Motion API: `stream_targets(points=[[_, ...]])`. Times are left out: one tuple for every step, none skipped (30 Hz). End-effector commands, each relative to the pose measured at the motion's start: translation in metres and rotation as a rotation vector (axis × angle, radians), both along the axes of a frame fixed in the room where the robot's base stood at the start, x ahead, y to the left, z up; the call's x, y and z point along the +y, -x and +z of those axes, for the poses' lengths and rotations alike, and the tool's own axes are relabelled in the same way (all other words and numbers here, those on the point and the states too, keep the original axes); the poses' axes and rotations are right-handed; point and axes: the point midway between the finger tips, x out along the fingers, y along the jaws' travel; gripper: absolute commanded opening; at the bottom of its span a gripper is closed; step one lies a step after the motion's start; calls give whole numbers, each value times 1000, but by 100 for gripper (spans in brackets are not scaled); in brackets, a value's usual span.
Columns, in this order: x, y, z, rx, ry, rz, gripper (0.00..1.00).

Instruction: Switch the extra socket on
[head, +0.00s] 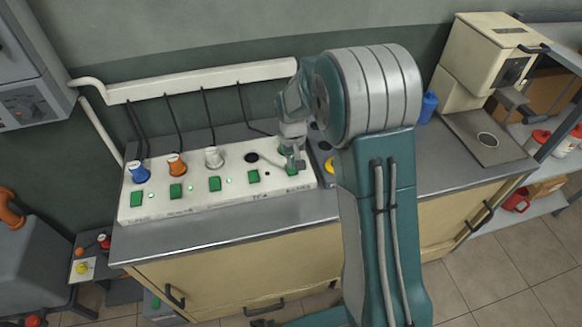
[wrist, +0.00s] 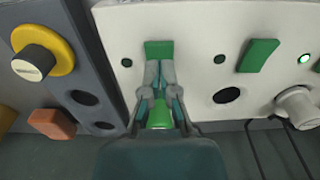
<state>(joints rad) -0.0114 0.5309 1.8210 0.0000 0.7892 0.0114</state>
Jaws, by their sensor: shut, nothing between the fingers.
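A white socket panel (head: 165,209) lies along the counter with a row of green switches. My gripper (head: 296,166) is shut and empty at its right end. In the wrist view my gripper (wrist: 158,66) has its fingertips at the near edge of the end green switch (wrist: 159,47); I cannot tell whether they touch it. A green plug (wrist: 160,116) shows behind the fingers, in line with that switch. The indicator (wrist: 126,62) beside the end switch is dark. The neighbouring green switch (wrist: 258,55) has an empty socket hole (wrist: 226,96) and a dark indicator (wrist: 220,58).
Blue (head: 139,173), orange (head: 176,165) and white (head: 213,157) plugs stand in the panel, their indicators lit green. A dark panel with a yellow-ringed knob (wrist: 34,62) borders it. A cream machine (head: 485,55) stands at the back right. Black cables hang behind the panel.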

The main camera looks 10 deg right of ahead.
Motion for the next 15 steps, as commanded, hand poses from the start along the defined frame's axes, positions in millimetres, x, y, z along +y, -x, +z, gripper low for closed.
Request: stream_targets(points=[[0,0,-1,0,0,0,0],[0,0,-1,0,0,0,0],[0,0,-2,0,0,0,0],[0,0,-2,0,0,0,0],[0,0,-2,0,0,0,0],[0,0,-3,0,0,0,0],[0,0,-3,0,0,0,0],[0,0,-4,0,0,0,0],[0,0,-4,0,0,0,0],[0,0,-5,0,0,0,0],[0,0,-5,0,0,0,0],[0,0,-5,0,0,0,0],[0,0,-6,0,0,0,0],[0,0,-6,0,0,0,0],[0,0,-7,0,0,0,0]])
